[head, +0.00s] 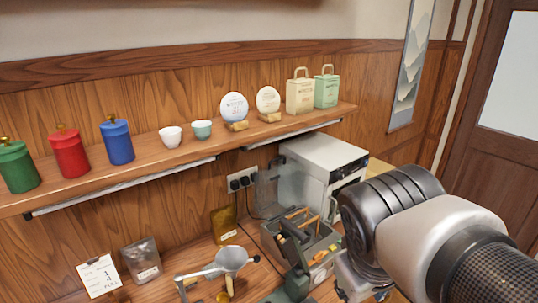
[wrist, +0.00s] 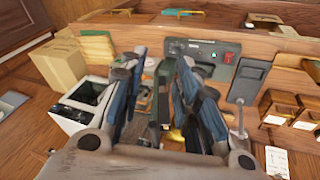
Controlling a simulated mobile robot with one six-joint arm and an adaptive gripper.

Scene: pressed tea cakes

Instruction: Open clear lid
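A clear, see-through upright panel (head: 266,188) stands at the left side of the white machine in the head view; I cannot tell for sure that it is the clear lid. A grey open-topped box (head: 272,236) holding tools and wooden pieces stands in front of it. In the wrist view my gripper (wrist: 163,62) has its two dark blue-black fingers spread apart, with a gap between them. Dark and brass-coloured items show behind and between the fingers, but I see nothing clearly held. In the head view my arm hides most of my gripper.
The white machine (head: 318,160) stands under the shelf (head: 190,152), which carries canisters, cups, round cakes and bags. A metal funnel (head: 231,260) and clear pouch (head: 141,262) are at lower left. The wrist view shows a cardboard box (wrist: 57,62) and a control panel (wrist: 203,57) with a red switch.

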